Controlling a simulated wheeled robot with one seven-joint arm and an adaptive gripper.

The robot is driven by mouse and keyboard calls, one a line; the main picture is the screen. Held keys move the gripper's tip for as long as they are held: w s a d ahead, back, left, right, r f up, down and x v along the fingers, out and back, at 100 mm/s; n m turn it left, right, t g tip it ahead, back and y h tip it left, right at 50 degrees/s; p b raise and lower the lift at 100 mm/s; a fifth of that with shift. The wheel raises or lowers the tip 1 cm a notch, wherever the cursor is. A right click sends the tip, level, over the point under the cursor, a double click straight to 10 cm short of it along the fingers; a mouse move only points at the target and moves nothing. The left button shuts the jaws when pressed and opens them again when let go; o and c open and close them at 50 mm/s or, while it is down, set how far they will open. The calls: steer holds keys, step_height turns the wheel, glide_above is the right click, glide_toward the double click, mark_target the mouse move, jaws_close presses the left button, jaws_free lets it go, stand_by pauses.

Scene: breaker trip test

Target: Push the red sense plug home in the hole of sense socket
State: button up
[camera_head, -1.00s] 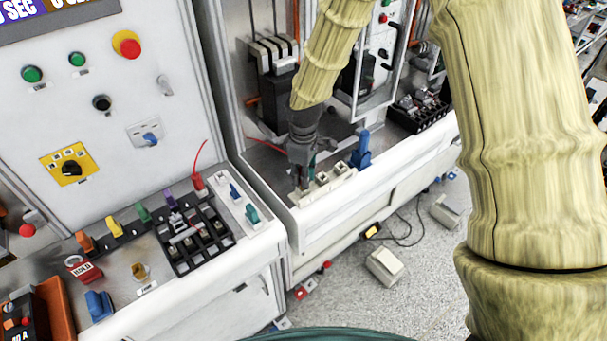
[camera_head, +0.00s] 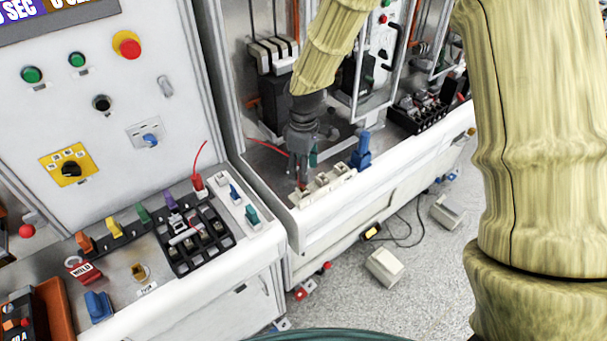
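My gripper (camera_head: 302,178) points down at the left end of a cream socket strip (camera_head: 341,179) on the front ledge of the right-hand cabinet. A small red piece, likely the red sense plug (camera_head: 303,186), shows at the fingertips, just over or in the leftmost socket. A red lead (camera_head: 266,146) runs from the left toward the gripper. The fingers hide most of the red piece. I cannot tell whether they grip it or how deep it sits. The other sockets on the strip look empty.
A blue plug-like part (camera_head: 361,152) stands close right of the strip. A teal part (camera_head: 313,157) is just behind the fingers. Another red plug (camera_head: 197,184) with a red lead stands on the left bench. Cabinet uprights and a clear door (camera_head: 376,60) flank my arm.

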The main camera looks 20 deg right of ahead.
step_height(320, 180, up, 8)
steer(key=shift+f, duration=0.1)
stand_by(0.4)
